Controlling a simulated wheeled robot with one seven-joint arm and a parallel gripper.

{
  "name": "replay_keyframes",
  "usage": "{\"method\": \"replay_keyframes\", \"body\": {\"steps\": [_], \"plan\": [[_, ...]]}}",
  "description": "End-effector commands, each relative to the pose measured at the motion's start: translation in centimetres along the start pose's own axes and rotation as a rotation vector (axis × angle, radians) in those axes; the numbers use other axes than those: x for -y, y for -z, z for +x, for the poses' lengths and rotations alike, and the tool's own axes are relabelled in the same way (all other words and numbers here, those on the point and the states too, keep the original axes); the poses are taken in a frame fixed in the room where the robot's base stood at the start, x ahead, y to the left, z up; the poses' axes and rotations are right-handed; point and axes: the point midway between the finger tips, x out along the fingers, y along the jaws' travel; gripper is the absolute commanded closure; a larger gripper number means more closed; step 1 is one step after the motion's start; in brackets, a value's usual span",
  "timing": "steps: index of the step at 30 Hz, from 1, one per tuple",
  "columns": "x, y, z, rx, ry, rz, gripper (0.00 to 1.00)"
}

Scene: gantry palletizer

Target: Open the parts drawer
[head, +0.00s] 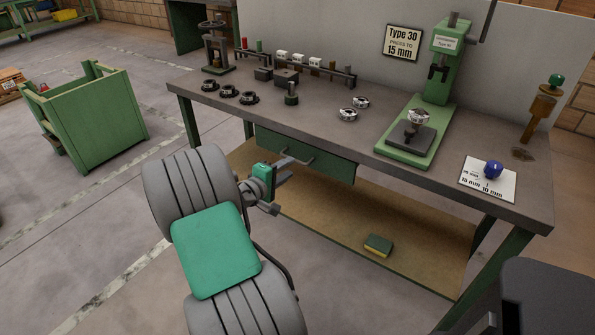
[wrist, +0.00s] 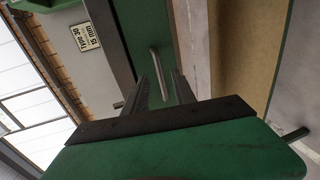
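The parts drawer (head: 330,165) is a green front under the workbench, and it looks shut. Its light metal bar handle (head: 298,157) runs along the front. My gripper (head: 287,170) is open and empty, just in front of the drawer near the handle. In the wrist view the green drawer front (wrist: 147,35) fills the upper middle, and the handle (wrist: 157,70) lies ahead. My gripper's two dark fingers (wrist: 165,88) stand apart there, with the handle's lower end between them in the picture. I cannot tell whether the fingers touch the handle.
The grey workbench (head: 385,172) carries a green press (head: 438,75), several metal parts and a card (head: 480,185) with a blue knob. A lower wooden shelf (head: 340,235) holds a small green and yellow block (head: 378,245). A green crate (head: 100,125) stands left; floor between is clear.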

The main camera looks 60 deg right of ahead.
Motion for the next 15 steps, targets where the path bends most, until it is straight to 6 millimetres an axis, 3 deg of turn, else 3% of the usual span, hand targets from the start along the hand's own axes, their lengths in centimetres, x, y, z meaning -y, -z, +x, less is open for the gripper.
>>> {"method": "replay_keyframes", "body": {"steps": [9,15], "plan": [[-0.1,-0.1,5.6,0.003,0.004,0.005,0.68],[-0.1,0.0,6.4,0.000,0.004,0.005,0.68]]}}
